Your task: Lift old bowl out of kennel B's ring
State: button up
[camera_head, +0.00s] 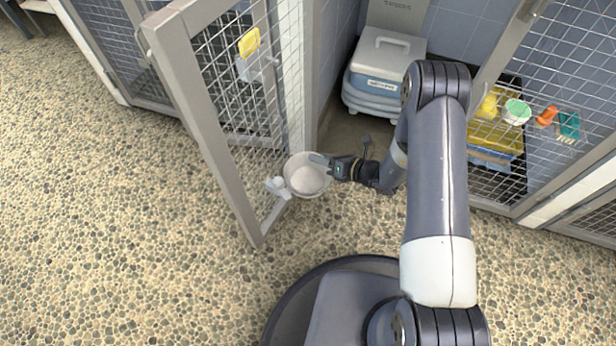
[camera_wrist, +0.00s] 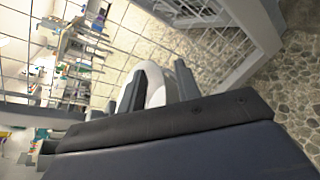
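The pale bowl (camera_head: 306,178) sits in the ring at the open kennel door, its inside facing up. A white bracket (camera_head: 277,188) joins the ring to the door mesh. My gripper (camera_head: 322,160) reaches in from the right, with a finger at the bowl's upper right rim. In the wrist view my gripper (camera_wrist: 160,72) has its two dark fingers wide apart, with the white bowl (camera_wrist: 155,88) showing between them. I cannot tell whether they touch it. Most of the ring is hidden by the bowl.
The open mesh door (camera_head: 205,130) stands close left of the bowl, with a yellow tag (camera_head: 249,43) on it. A grey and blue lidded box (camera_head: 384,75) stands behind my arm. The pebbled floor (camera_head: 90,200) at left is clear.

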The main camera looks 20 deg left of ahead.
grip_shut()
jog(key=shift+r, duration=0.15)
